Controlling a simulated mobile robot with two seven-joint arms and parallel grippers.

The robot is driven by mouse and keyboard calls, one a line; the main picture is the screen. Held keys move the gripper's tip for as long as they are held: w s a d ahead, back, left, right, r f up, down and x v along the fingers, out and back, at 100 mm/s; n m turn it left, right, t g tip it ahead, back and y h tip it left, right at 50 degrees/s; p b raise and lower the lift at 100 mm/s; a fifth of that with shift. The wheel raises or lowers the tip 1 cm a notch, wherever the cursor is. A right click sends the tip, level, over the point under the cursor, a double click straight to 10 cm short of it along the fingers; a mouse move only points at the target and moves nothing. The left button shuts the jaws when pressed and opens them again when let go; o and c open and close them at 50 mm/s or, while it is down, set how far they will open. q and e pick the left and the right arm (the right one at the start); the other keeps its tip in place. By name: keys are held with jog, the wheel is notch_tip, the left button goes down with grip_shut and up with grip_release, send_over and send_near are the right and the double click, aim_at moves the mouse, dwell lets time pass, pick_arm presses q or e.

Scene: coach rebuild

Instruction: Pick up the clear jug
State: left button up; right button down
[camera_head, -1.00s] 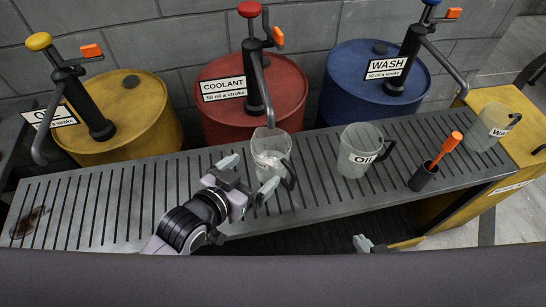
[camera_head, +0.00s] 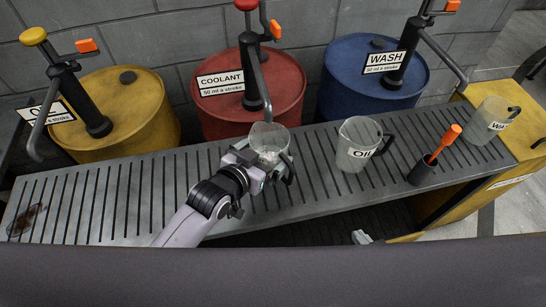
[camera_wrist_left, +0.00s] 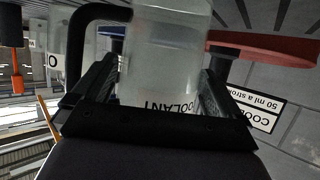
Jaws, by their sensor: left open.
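A clear jug (camera_head: 268,137) stands upright on the slatted bench below the red drum's spout. My left gripper (camera_head: 265,160) is around its body with one finger on each side; it is open. In the left wrist view, the jug (camera_wrist_left: 163,50) fills the space between the fingers, with its dark handle at the upper left and an upside-down COOLANT label low on its wall. Whether the fingers touch it I cannot tell. A grey tip, probably of my right gripper (camera_head: 361,237), shows at the bench's front edge; the rest is hidden.
A jug marked Oil (camera_head: 357,143) stands to the right, then a dark holder with an orange-handled tool (camera_head: 443,143) and a jug marked Wash (camera_head: 488,121). Yellow (camera_head: 150,120), red (camera_head: 280,92) and blue (camera_head: 350,75) drums stand behind. The bench's left part (camera_head: 110,205) is mostly clear.

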pick_arm(q)
jog(key=c, duration=1)
jog(key=shift+r, duration=0.1)
jog(key=shift+c, duration=0.5)
